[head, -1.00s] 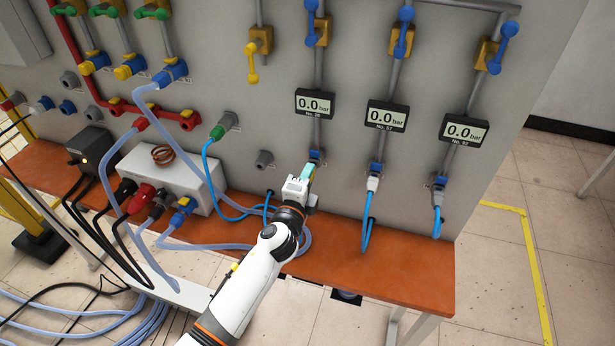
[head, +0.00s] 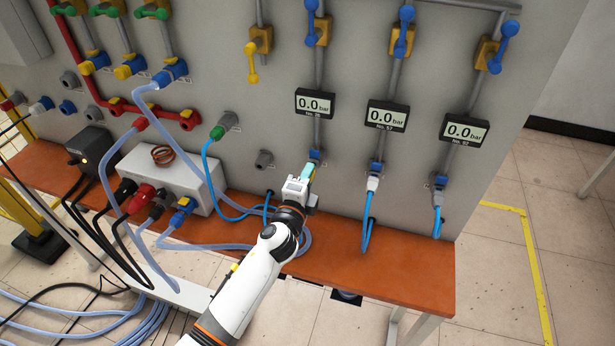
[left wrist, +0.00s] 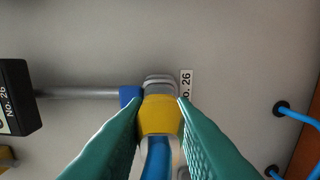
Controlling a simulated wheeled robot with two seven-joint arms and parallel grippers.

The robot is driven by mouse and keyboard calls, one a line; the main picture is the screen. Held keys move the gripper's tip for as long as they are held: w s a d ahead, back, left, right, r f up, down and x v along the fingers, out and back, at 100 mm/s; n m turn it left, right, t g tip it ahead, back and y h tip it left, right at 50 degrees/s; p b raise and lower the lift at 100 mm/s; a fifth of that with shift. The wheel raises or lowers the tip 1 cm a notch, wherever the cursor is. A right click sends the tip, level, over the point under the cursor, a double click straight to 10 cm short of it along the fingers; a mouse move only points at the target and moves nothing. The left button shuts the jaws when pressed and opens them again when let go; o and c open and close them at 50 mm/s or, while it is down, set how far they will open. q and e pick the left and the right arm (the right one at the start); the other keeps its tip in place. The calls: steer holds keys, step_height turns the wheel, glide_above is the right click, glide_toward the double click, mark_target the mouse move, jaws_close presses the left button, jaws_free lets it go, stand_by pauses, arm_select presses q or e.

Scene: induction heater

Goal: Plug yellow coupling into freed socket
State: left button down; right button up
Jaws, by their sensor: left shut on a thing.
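The yellow coupling (left wrist: 159,115) with a blue hose (left wrist: 156,160) is between the green fingers of my left gripper (left wrist: 160,108) in the left wrist view. The gripper is shut on it. The coupling lines up with a grey socket (left wrist: 158,80) that has a blue collar (left wrist: 130,96), beside a label (left wrist: 186,84) reading No. 26. The coupling overlaps the socket in this view, so I cannot tell how far it is in. In the head view my left gripper (head: 304,178) is at the wall just below the blue fitting (head: 315,155); the coupling is hidden there. My right gripper is not in view.
Two neighbouring lines to the right hold grey couplings (head: 373,183) with blue hoses (head: 437,222). The gauge (head: 316,104) above reads 0.0 bar. The orange bench (head: 400,272) runs below.

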arm_select(q)
steer(key=shift+w+d, duration=0.2)
steer(key=shift+w, duration=0.4)
steer(key=c, duration=1.1)
jaws_free()
steer(key=shift+c, duration=0.2)
steer(key=b+v, duration=0.1)
steer(key=v, duration=1.1)
